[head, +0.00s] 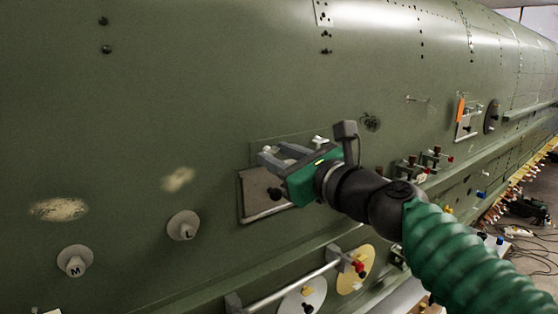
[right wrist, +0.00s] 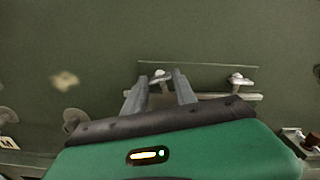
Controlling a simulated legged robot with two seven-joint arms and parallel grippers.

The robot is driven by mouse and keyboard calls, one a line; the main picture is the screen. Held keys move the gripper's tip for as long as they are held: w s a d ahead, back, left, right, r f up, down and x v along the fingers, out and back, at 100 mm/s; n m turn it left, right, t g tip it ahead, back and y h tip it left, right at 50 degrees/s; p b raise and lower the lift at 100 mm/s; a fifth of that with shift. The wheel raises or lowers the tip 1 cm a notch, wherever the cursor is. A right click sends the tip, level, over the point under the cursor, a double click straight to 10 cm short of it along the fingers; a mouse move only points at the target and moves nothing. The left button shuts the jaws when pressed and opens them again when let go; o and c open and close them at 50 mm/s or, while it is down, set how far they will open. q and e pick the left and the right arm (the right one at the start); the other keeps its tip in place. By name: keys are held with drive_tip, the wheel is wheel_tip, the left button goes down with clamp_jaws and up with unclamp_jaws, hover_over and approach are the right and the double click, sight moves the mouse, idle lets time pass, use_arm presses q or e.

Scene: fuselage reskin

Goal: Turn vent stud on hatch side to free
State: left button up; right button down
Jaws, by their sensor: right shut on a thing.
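My right gripper (head: 268,156) reaches in from the right to the green fuselage side, at the top edge of a small grey hatch panel (head: 258,193). In the right wrist view its two fingers (right wrist: 160,82) stand either side of a pale vent stud (right wrist: 159,76) and are shut on it. A second pale stud (head: 320,141) sits to the right along the same edge; it also shows in the right wrist view (right wrist: 237,79). The gripper body hides part of the hatch. My left gripper is not in view.
Round knobs marked L (head: 183,226) and M (head: 74,261) stick out at the lower left. A rail (head: 290,284) with discs lies below the hatch.

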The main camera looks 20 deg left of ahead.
drive_tip(key=n+b, duration=0.3)
drive_tip(key=n, duration=0.4)
drive_tip(key=n+b, duration=0.1)
drive_tip(key=n, duration=0.3)
drive_tip(key=shift+f+n+b, duration=0.15)
drive_tip(key=shift+n+b, duration=0.2)
drive_tip(key=shift+n, duration=0.05)
drive_tip(key=shift+n+b, duration=0.55)
drive_tip(key=shift+n, duration=0.95)
drive_tip(key=shift+f, duration=0.1)
drive_tip(key=c, duration=1.2)
unclamp_jaws()
drive_tip(key=shift+o, duration=1)
drive_tip(key=shift+a, duration=0.15)
